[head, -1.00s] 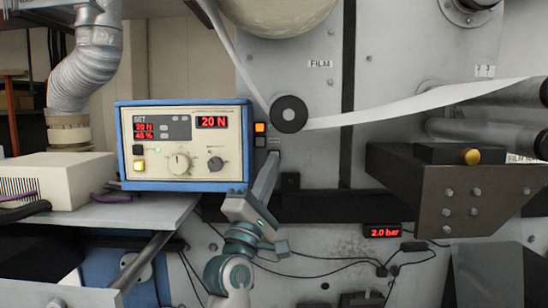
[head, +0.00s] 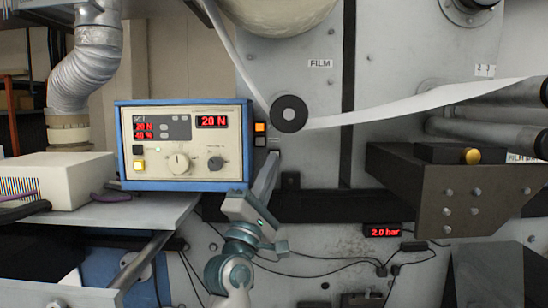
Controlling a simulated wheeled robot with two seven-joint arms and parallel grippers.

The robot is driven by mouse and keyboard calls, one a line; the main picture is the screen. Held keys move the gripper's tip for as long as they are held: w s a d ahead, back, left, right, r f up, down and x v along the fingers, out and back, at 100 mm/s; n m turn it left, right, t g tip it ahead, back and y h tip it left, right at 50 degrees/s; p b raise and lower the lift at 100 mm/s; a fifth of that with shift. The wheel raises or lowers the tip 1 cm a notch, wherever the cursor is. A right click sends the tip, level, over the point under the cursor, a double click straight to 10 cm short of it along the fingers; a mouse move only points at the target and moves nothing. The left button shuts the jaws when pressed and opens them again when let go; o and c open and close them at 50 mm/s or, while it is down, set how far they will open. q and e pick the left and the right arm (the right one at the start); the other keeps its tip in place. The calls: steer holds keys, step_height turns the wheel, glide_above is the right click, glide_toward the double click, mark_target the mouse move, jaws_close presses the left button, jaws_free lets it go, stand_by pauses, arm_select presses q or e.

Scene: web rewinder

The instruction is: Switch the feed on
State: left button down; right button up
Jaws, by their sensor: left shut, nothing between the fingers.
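A lit orange button (head: 260,127) sits just right of the blue-framed control box. A dark button (head: 260,141) is directly below it. Their labels are too small to read, so I cannot tell which belongs to the feed. My left gripper (head: 270,155) comes up from below, shut and empty. Its fingertips are just below and right of the dark button; I cannot tell whether they touch the machine face. My right gripper is not in view.
The control box (head: 185,182) has red displays reading 20 N, two knobs and a yellow button. A white film web (head: 410,107) runs right from a black roller (head: 289,114). A dark metal block (head: 440,185) juts out at right. A small display (head: 383,231) reads 2.0 bar.

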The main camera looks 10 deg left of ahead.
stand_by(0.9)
arm_select(q)
steer(key=s+m+y, duration=0.1)
steer(key=m+y, duration=0.3)
steer(key=m, duration=0.3)
steer(key=s+d+m+y, duration=0.1)
steer(key=s+m+y, duration=0.1)
steer(key=m+y, duration=0.3)
steer(key=s+d+m+y+p, duration=0.1)
steer(key=m+y, duration=0.3)
steer(key=m, duration=0.6)
steer(key=shift+s+f, duration=0.1)
steer(key=shift+s, duration=0.45)
steer(key=shift+w+a, duration=0.1)
